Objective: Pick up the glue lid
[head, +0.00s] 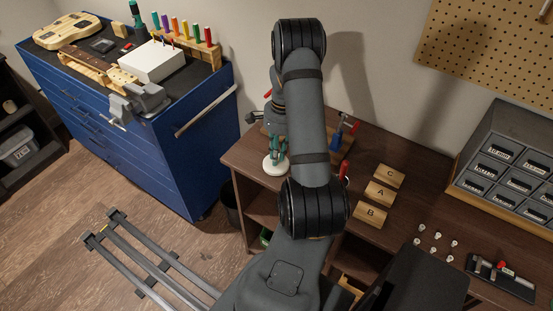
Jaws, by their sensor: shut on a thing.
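My gripper (277,156) shows small and partly hidden behind my own arm, pointing down over the left end of the brown workbench (245,158). Its teal fingers are closed at the top of a round white piece, which I take to be the glue lid (272,168). My gripper is shut on it. The fingertips are too small to see exactly how they grip it. I cannot tell whether the lid touches what is beneath it.
Wooden blocks marked C (389,175), A (380,194) and B (370,215) stand on the bench. Clamps with red handles (343,133) stand behind. Small metal knobs (437,241) and a drawer cabinet (510,165) are at right. A blue tool cabinet (150,150) stands left.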

